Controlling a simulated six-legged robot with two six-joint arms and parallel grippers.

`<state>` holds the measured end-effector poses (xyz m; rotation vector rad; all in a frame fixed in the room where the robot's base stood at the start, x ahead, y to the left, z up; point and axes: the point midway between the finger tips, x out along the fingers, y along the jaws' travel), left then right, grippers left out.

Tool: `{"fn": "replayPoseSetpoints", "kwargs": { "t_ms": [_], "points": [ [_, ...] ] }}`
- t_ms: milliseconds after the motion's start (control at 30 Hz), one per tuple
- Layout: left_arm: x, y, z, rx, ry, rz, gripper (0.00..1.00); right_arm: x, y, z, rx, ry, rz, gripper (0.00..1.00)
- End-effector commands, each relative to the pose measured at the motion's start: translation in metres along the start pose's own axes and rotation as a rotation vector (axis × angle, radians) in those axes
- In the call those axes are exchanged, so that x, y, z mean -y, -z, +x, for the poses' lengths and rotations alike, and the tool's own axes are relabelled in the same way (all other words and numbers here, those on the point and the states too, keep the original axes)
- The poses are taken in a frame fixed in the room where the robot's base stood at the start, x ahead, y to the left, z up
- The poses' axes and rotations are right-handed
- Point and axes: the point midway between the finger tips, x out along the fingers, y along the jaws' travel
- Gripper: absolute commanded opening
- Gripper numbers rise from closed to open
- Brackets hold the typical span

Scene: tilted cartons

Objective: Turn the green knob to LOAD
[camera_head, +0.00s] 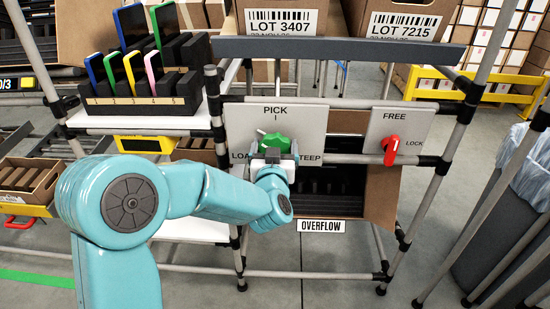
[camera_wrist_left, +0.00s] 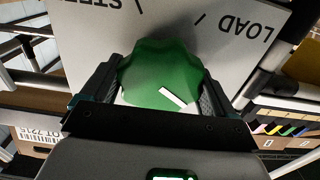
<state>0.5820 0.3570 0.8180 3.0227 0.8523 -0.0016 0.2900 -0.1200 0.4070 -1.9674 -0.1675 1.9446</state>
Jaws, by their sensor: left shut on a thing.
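The green knob (camera_head: 275,141) sits on a grey panel (camera_head: 238,118) marked PICK at the top, LOAD at the left and STEEP at the right. In the head view its white pointer tip shows at the upper left, between PICK and LOAD. My left gripper (camera_head: 274,156) is shut on the knob from below and in front. In the left wrist view the knob (camera_wrist_left: 160,72) sits between both fingers, with a white line on its face; the panel labels appear inverted. My right gripper is not in view.
A second panel (camera_head: 402,122) with a red knob (camera_head: 390,150) reads FREE and LOCK. Below the panels is a dark-lined carton with an OVERFLOW label (camera_head: 321,226). A black rack (camera_head: 140,104) holding coloured slabs stands at left. Grey pipes frame the panels.

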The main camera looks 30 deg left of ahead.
Motion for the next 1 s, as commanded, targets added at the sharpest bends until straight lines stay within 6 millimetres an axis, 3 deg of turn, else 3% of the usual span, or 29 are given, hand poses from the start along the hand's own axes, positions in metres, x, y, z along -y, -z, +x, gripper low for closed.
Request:
{"fn": "replayPoseSetpoints", "kwargs": {
  "t_ms": [200,1000],
  "points": [
    [0.000,-0.004,0.000,-0.005,-0.001,-0.209,0.57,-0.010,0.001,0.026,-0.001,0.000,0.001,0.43],
    [0.003,-0.004,0.000,-0.006,-0.001,-0.970,0.57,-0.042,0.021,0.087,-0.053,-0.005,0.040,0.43]
  ]
}}
